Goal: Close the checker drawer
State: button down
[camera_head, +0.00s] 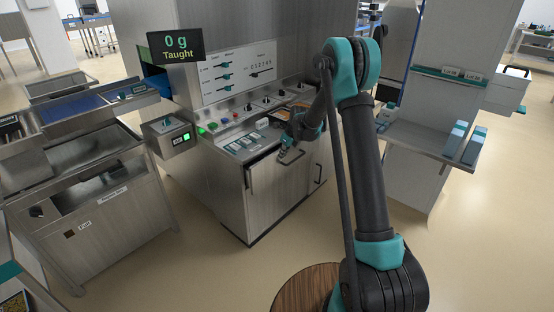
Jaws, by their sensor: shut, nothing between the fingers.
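My gripper (288,156) is shut and empty, tilted down at the front edge of the steel cabinet (222,201). It is close to the cabinet's front, between two dark bar handles; whether it touches the front cannot be told. The left handle (251,180) is below the worktop and the right handle (318,175) is on a door. No drawer is clearly marked as the checker drawer. On the left, a steel stand (122,221) has a dark open compartment (75,197) with a small label on its front edge. How far any drawer stands out is unclear.
A display (175,44) reads "0 g Taught" above the cabinet. A control box (170,136) with a green light juts out between stand and cabinet. A shelf (440,145) with teal and white boxes stands right. Bare floor lies in front of the cabinet.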

jog(key=v, duration=0.7)
jog(key=t+y, duration=0.3)
jog(key=y, duration=0.1)
send_near(267, 159)
notch_tip(267, 159, down, 6)
jog(key=w+a, duration=0.1)
jog(key=a, duration=0.2)
jog(key=shift+w+r, duration=0.1)
jog(key=shift+w, duration=0.25)
jog(key=shift+w+a, duration=0.3)
jog(key=shift+a, duration=0.05)
jog(key=shift+w+a, duration=0.85)
jog(key=shift+a, duration=0.15)
jog(key=shift+d, duration=0.2)
